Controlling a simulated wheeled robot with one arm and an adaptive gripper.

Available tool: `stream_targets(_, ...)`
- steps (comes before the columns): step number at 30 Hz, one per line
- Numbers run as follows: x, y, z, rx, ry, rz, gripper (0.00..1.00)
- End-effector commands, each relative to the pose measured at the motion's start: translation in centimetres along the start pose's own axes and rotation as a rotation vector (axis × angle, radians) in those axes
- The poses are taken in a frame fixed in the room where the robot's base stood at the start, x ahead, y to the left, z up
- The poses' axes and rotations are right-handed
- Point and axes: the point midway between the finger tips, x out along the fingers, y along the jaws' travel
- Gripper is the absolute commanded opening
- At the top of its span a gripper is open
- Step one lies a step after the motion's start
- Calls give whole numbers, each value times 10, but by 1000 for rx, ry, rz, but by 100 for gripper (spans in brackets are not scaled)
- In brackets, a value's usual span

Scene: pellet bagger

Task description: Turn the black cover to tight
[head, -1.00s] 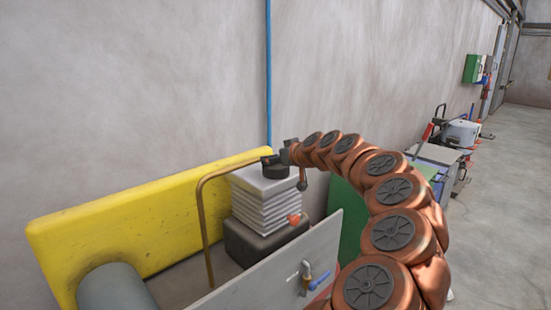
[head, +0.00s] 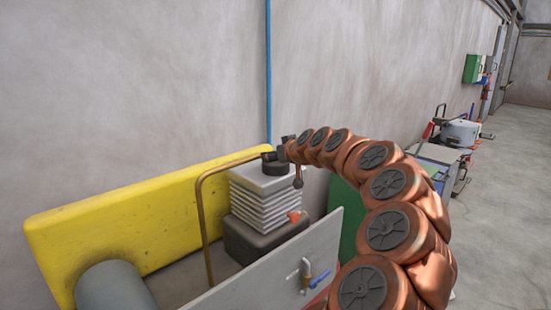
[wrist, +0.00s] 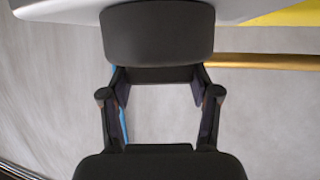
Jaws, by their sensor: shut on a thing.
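The black cover (head: 276,168) is a short dark round cap on top of the white ribbed stack (head: 262,197). In the wrist view the black cover (wrist: 158,34) fills the top middle, close to the fingertips. My gripper (head: 277,154) reaches it from the right at the end of my copper arm. In the wrist view both fingers of my gripper (wrist: 158,76) are spread and meet the cover's near edge, with a gap between them. My gripper is shut on the cover. The far side of the cover is hidden, and I see no mark showing how tight it is.
A bent brown pipe (head: 203,215) rises just left of the stack. A yellow panel (head: 130,215) stands behind it. A grey panel (head: 265,275) with a small valve (head: 307,278) stands in front. A grey cylinder (head: 115,285) is at lower left. Open floor (head: 510,200) lies right.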

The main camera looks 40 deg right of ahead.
Motion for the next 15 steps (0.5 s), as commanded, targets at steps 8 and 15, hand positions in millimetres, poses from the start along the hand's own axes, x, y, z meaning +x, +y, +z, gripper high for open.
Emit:
stream_targets(8,1,0,3,37,-2,101,27)
stream_targets(15,0,1,2,71,-1,184,27)
